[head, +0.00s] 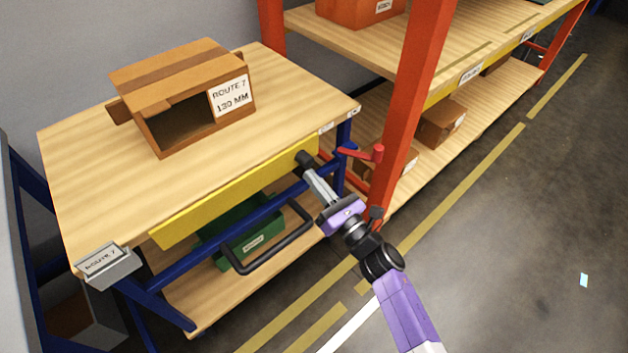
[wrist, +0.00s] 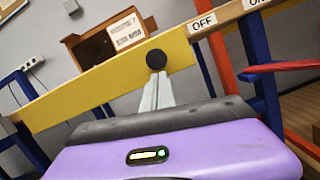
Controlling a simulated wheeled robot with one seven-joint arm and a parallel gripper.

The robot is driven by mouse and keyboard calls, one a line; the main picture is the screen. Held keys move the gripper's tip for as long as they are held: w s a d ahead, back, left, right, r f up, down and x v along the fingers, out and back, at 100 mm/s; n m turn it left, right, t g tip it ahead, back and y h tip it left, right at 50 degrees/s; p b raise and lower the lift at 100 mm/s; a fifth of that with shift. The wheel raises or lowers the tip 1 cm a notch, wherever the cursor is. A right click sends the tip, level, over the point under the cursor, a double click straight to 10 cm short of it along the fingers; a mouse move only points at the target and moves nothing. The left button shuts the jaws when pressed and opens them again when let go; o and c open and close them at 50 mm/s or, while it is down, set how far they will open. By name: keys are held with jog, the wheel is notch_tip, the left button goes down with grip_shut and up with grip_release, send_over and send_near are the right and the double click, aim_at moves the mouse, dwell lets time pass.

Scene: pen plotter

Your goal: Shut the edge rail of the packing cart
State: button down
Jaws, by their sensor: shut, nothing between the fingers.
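The packing cart (head: 75,165) has a pale wood top on a blue frame. Its yellow edge rail (head: 225,190) runs along the front edge, below the top's surface. In the wrist view the rail (wrist: 100,85) crosses in front of me, its right end by an "OFF" label (wrist: 203,22); an "ON" label (wrist: 256,3) is further right. My gripper (head: 308,168) is shut and empty at the rail's right part. In the wrist view my fingers (wrist: 155,88) point at a round black piece (wrist: 155,59) against the rail; contact is unclear.
An open cardboard box (head: 185,95) stands on the cart top.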

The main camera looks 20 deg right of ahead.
notch_tip(320, 180, up, 7)
jog(key=p, duration=0.3)
jog(key=shift+f, duration=0.1)
jog(key=shift+w, duration=0.1)
jog(key=s+d+f+b, duration=0.1)
jog(key=s+f+b, duration=0.4)
jog(key=s+f, duration=0.2)
jog(key=v, duration=0.2)
jog(key=shift+s+r+b, duration=0.2)
jog(key=shift+s+b, duration=0.15)
jog(key=shift+s, duration=0.1)
jog(key=shift+d, duration=0.15)
